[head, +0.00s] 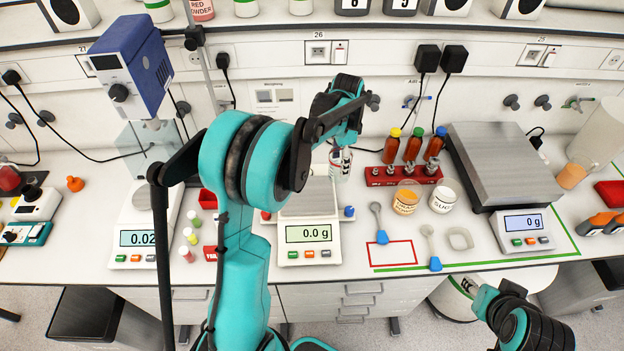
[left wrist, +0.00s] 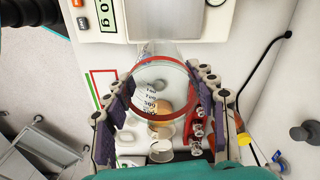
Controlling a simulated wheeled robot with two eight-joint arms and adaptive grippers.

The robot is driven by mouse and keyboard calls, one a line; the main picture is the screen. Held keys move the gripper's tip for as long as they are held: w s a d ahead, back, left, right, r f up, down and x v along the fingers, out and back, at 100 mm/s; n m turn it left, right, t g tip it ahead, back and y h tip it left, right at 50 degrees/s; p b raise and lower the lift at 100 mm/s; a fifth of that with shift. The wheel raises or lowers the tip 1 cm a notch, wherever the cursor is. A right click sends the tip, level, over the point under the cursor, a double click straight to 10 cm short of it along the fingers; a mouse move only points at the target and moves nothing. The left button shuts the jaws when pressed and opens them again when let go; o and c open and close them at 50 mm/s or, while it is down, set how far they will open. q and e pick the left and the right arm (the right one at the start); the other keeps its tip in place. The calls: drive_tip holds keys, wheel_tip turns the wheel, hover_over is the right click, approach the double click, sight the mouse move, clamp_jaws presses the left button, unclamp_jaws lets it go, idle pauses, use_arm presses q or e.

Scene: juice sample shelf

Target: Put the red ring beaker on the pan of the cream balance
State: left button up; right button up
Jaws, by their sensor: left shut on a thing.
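The red ring beaker (left wrist: 152,104) is clear glass with graduation marks and a red rim. It sits between the fingers of my left gripper (left wrist: 163,105), which is shut on it. In the head view the beaker (head: 341,167) shows below my left gripper (head: 342,148), just behind and right of the balance pan. The cream balance (head: 309,247) reads 0.0 g, and its bare metal pan (head: 311,196) is partly hidden by my arm. Whether the beaker touches the bench is unclear. My right arm is at lower right; its gripper's (head: 470,286) opening is unclear.
A red rack (head: 403,175) with small bottles stands right of the beaker. Orange and white jars (head: 405,202) stand before it. Another balance (head: 145,240) is at left, and a large scale (head: 500,165) at right. Red-outlined bench space (head: 392,254) lies front right.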

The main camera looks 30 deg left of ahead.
use_arm(q)
drive_tip(key=shift+s+a+f, duration=0.7)
drive_tip(key=shift+a+f, duration=0.8)
drive_tip(key=shift+f, duration=0.15)
drive_tip(key=shift+s+a+f, duration=0.7)
drive_tip(key=shift+a+f, duration=0.8)
drive_tip(key=shift+f, duration=0.2)
drive_tip(key=shift+s+a+f, duration=0.7)
drive_tip(key=shift+a+f, duration=0.8)
drive_tip(key=shift+f, duration=0.15)
drive_tip(key=shift+f+b, duration=0.2)
drive_tip(key=shift+b, duration=0.25)
drive_tip(key=o, duration=1.2)
drive_tip(key=shift+r, duration=0.15)
